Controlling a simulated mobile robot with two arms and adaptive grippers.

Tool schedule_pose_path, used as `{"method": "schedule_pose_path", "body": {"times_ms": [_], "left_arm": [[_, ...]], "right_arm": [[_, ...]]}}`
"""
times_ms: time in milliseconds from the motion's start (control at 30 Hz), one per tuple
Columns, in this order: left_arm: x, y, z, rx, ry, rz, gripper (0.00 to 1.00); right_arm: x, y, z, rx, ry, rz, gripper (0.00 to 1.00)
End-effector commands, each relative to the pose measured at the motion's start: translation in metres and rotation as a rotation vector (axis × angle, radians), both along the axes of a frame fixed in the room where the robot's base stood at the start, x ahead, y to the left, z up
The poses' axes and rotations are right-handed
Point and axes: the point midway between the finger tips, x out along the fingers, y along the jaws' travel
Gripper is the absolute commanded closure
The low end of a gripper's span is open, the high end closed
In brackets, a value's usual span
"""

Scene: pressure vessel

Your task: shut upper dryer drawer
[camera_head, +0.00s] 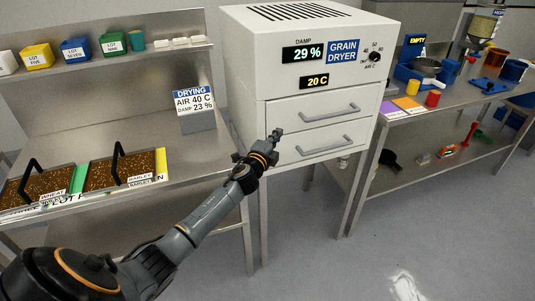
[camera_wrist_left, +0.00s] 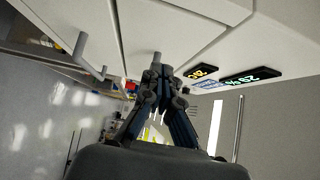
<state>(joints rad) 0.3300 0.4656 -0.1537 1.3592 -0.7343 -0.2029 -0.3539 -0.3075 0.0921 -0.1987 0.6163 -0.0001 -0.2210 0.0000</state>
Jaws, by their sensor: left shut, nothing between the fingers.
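The grain dryer (camera_head: 312,50) is a white cabinet with two drawers, one above the other. The upper drawer (camera_head: 290,112) has a grey bar handle and looks nearly flush with the cabinet; I cannot tell if a small gap is left. The lower drawer (camera_head: 290,153) has the same handle and looks flush. My left gripper (camera_head: 275,136) is shut and empty, in front of the left part of the drawer fronts, near the line between them. In the left wrist view its fingers (camera_wrist_left: 166,86) are close to the drawer fronts; contact is unclear. My right gripper is not visible.
A steel bench (camera_head: 215,150) on the left holds grain trays (camera_head: 118,171) and a drying sign (camera_head: 194,100). A bench on the right (camera_head: 440,110) carries coloured cups (camera_head: 433,98) and a blue scale (camera_head: 412,70). The floor before the dryer is clear.

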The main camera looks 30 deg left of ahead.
Motion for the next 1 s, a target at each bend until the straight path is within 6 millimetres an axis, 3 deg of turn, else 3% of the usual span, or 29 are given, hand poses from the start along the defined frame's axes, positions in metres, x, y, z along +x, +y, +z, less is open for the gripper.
{"method": "schedule_pose_path", "body": {"times_ms": [133,400,533,867,1000], "left_arm": [[-0.018,-0.002,-0.003,0.002,0.004,0.0,1.0],[-0.059,-0.009,-0.004,0.0,0.004,-0.002,1.0],[-0.074,-0.012,-0.004,0.0,0.004,-0.001,1.0],[-0.085,-0.013,-0.002,0.0,0.003,0.0,1.0],[-0.086,-0.012,-0.021,-0.029,0.034,0.007,1.0]], "right_arm": [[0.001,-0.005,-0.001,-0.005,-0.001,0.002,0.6],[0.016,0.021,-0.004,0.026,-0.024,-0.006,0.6],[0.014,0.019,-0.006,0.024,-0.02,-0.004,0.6],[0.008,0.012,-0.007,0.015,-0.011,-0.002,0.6],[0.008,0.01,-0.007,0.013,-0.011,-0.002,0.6]]}}
